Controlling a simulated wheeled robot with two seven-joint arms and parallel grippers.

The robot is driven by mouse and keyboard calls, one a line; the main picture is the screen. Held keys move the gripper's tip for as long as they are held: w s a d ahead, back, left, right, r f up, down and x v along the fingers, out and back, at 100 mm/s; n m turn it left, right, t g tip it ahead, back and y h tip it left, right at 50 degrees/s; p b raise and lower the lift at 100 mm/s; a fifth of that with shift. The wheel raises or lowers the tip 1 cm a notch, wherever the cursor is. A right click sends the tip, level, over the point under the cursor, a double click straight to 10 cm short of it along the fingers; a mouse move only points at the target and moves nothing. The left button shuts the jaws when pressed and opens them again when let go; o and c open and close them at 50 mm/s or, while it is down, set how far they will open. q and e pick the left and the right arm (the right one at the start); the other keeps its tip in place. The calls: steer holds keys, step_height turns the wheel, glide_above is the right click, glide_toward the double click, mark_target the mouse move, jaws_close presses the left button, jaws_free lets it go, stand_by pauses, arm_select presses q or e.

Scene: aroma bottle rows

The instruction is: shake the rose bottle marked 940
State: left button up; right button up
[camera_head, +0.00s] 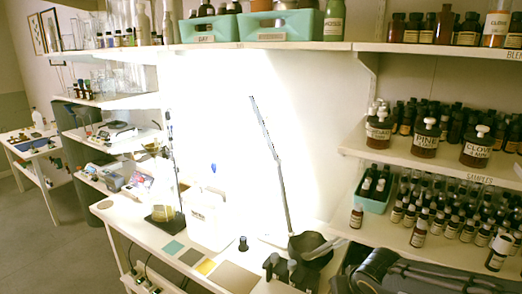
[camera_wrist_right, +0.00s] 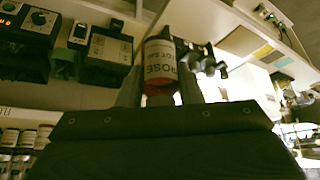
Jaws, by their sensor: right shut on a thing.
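The rose bottle (camera_wrist_right: 160,62) has a white label with "ROSE" in dark letters, upside down in the right wrist view, and reddish contents showing at one end. The smaller line of its label is too blurred to read surely. My right gripper (camera_wrist_right: 160,92) is shut on this bottle, one finger on each side of it. In the head view my right arm comes in at the lower right, and I cannot make out the held bottle there. My left gripper is not in view.
Shelves at right hold many bottles, including a pine bottle (camera_head: 425,140) and a clove bottle (camera_head: 476,150). A teal tray (camera_head: 373,197) holds small bottles. A lamp (camera_head: 270,150) stands on the white bench, with coloured mats (camera_head: 190,257) and dark objects (camera_head: 280,268) near its front.

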steer(key=shift+s+a+f, duration=0.1)
steer(key=shift+s+f, duration=0.15)
steer(key=shift+f, duration=0.9)
steer(key=shift+s+f, duration=0.25)
steer(key=shift+f, duration=0.9)
steer(key=r, duration=0.2)
steer(key=w+r, duration=0.1)
steer(key=r, duration=0.3)
steer(key=shift+w+d+r, duration=0.15)
steer(key=shift+w+d, duration=0.05)
steer(key=shift+w, duration=0.05)
steer(key=f, duration=0.1)
steer(key=s+f, duration=0.1)
steer(key=f, duration=0.2)
steer(key=shift+s+a+f, duration=0.15)
steer(key=shift+s+f, duration=0.1)
steer(key=shift+f, duration=0.95)
steer(key=r, duration=0.3)
steer(key=w+r, duration=0.1)
steer(key=r, duration=0.2)
steer(key=shift+w+r, duration=0.15)
steer(key=f, duration=0.2)
steer(key=s+f, duration=0.1)
steer(key=f, duration=0.1)
steer(key=shift+s+f, duration=0.15)
steer(key=shift+f, duration=0.25)
steer(key=shift+x, duration=0.9)
steer(key=shift+s+r, duration=0.2)
steer(key=shift+w, duration=0.1)
